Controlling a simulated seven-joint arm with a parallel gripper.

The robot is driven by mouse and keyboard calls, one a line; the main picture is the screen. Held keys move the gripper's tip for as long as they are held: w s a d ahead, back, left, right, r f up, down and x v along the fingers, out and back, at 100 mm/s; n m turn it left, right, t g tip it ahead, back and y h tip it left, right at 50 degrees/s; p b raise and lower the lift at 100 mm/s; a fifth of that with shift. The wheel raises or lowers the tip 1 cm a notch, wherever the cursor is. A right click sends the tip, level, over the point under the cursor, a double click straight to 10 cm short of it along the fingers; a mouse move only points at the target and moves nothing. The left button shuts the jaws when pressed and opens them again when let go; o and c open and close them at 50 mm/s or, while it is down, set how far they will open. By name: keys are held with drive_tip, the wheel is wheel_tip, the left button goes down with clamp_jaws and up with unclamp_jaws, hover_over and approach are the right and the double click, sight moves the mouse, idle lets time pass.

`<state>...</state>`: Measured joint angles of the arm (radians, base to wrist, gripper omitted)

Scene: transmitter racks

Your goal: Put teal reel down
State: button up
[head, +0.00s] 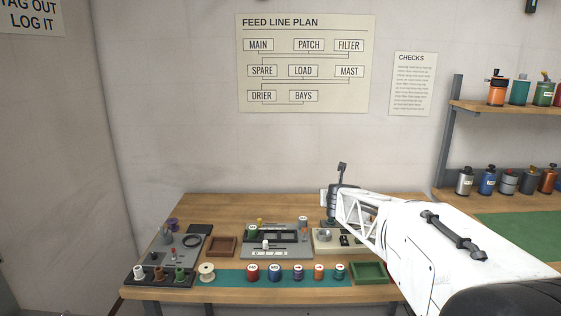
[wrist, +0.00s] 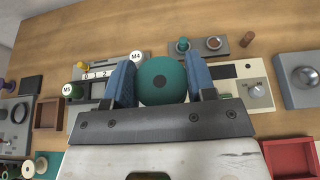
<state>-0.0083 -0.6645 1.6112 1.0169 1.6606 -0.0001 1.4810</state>
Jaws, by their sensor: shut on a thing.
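In the wrist view my gripper (wrist: 162,82) is shut on the teal reel (wrist: 162,72), with one blue finger on each side of it. In the head view my white arm reaches over the right part of the bench, and the held reel cannot be made out. Another teal reel (head: 339,270) stands at the right end of a row on a teal strip.
A grey panel (head: 290,252) with reels M4 (wrist: 135,57) and M5 (wrist: 68,90) is left of my gripper. A cream panel (wrist: 248,72) with a knob is right of it. A brown tray (head: 222,246), green tray (head: 369,270) and red tray (wrist: 291,158) are nearby. Bare wood shows behind.

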drive_tip(key=shift+d, duration=0.4)
drive_tip(key=s+a+f+n+g+y, duration=0.2)
drive_tip(key=a+f+n+y, duration=0.15)
drive_tip(key=a, duration=0.55)
drive_tip(key=s+a+f+n+g+y, duration=0.1)
drive_tip(key=a+f+n+y, duration=0.3)
drive_tip(key=a, duration=0.6)
drive_tip(key=s+a+f+n+g+y, duration=0.3)
drive_tip(key=s+a+n+g+y, duration=0.3)
drive_tip(key=s+a, duration=0.5)
drive_tip(key=shift+s+a+f+n+g, duration=0.2)
drive_tip(key=shift+a+n+g, duration=1)
drive_tip(key=shift+a, duration=0.55)
drive_tip(key=shift+w, duration=0.15)
drive_tip(key=w+a, duration=0.2)
drive_tip(key=w, duration=0.2)
drive_tip(key=w+a+f, duration=0.1)
drive_tip(key=w+a, duration=0.1)
drive_tip(key=w, duration=0.3)
drive_tip(key=w+a, duration=0.2)
drive_tip(key=w, duration=0.2)
drive_tip(key=shift+w+a+f, duration=0.15)
drive_tip(key=shift+w+f, duration=0.1)
drive_tip(key=shift+w, duration=0.1)
